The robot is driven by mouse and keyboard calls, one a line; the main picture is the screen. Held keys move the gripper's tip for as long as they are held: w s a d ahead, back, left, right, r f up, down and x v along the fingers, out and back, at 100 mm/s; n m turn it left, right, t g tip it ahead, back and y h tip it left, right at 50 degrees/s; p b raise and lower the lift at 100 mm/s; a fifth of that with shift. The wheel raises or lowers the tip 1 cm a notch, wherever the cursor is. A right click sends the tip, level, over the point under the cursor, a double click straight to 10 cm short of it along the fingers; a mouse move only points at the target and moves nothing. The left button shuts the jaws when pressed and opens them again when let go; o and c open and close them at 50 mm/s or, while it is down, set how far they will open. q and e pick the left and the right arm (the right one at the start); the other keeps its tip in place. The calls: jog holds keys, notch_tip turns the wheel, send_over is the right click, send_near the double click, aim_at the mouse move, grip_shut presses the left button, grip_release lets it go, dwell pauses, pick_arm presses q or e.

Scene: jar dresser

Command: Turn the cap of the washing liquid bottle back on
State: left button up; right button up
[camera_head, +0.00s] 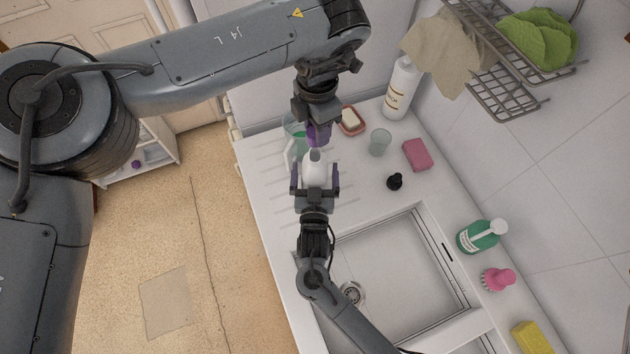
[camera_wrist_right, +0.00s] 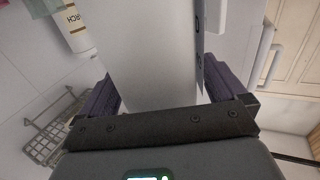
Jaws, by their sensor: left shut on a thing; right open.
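The white washing liquid bottle (camera_head: 316,168) is above the counter beside the sink, between my two grippers. Its pale body fills the middle of the right wrist view (camera_wrist_right: 152,60). My left gripper (camera_head: 319,138) comes from above, shut at the bottle's top end; the cap is hidden between its purple fingers. My right gripper (camera_head: 315,182) comes from below in the head view, with one purple finger on each side of the bottle. It is open; in the right wrist view its fingers (camera_wrist_right: 160,90) flank the body. I cannot tell whether they touch it.
A soap dish (camera_head: 351,121), glass (camera_head: 380,142), pink sponge (camera_head: 417,154) and black stopper-like object (camera_head: 395,181) lie right. The starch bottle (camera_head: 403,88) stands behind. The sink (camera_head: 400,270) is at lower right.

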jog(key=shift+c, duration=0.2)
jog(key=c, duration=1.5)
pick_arm(q)
send_over(317, 154)
jog(key=shift+f, duration=2.45)
pick_arm(e)
jog(key=shift+o, duration=0.2)
pick_arm(q)
jog(key=shift+f, duration=0.9)
jog(key=shift+f, duration=0.55)
